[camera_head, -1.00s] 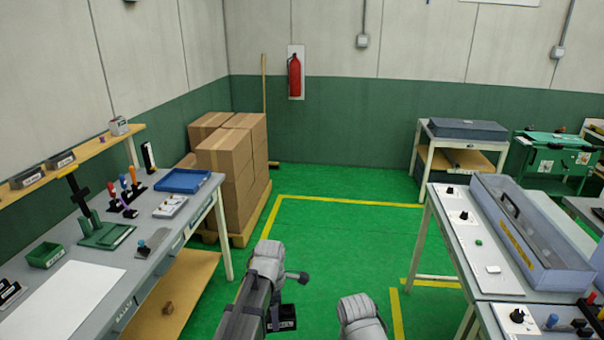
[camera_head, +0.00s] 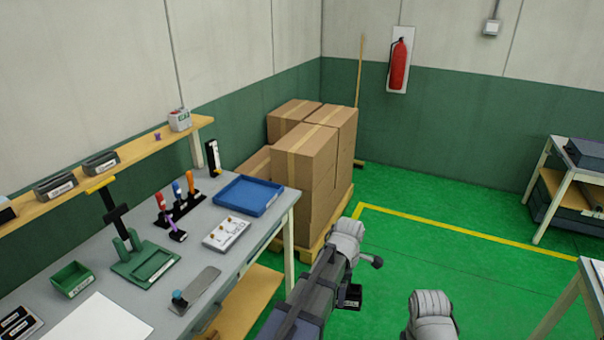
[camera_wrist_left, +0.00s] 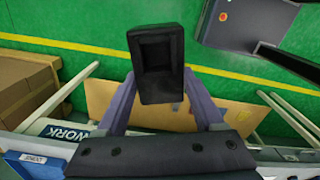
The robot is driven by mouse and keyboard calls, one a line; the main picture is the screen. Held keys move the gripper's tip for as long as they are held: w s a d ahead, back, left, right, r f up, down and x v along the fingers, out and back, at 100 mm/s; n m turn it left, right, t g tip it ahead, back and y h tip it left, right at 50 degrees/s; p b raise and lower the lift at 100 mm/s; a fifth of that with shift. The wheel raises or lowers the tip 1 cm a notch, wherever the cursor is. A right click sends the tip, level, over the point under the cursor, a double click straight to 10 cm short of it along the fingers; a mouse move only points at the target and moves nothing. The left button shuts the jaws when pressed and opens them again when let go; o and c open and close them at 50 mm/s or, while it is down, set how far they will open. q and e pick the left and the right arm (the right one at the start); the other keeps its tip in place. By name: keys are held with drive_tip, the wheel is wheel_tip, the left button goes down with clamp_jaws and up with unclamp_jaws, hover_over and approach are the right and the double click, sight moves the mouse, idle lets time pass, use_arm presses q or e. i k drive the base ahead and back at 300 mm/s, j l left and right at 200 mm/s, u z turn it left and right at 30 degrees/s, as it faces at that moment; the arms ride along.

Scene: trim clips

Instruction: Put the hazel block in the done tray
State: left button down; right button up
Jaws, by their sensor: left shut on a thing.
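My left gripper (camera_wrist_left: 160,84) is shut on a small black open-topped bin (camera_wrist_left: 150,60), which looks empty. My right gripper is out of view.
The bench (camera_head: 170,258) also holds a green bin (camera_head: 72,279), a green stand (camera_head: 145,262), coloured-handled tools and a white board (camera_head: 227,233). Cardboard boxes (camera_head: 310,155) stand on a pallet behind it. Green floor (camera_head: 430,255) is clear to the right.

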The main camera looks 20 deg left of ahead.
sight(249, 195)
drive_tip(key=i+l+u, duration=0.15)
drive_tip(key=i, duration=1.4)
drive_tip(key=i+u, duration=0.35)
drive_tip(key=i, duration=0.4)
drive_tip(key=i+l+u, duration=0.1)
drive_tip(key=i+u, duration=0.25)
drive_tip(key=i, duration=0.4)
drive_tip(key=i+u, duration=0.1)
drive_tip(key=u, duration=0.2)
drive_tip(key=i+u, duration=0.1)
drive_tip(key=u, duration=1.2)
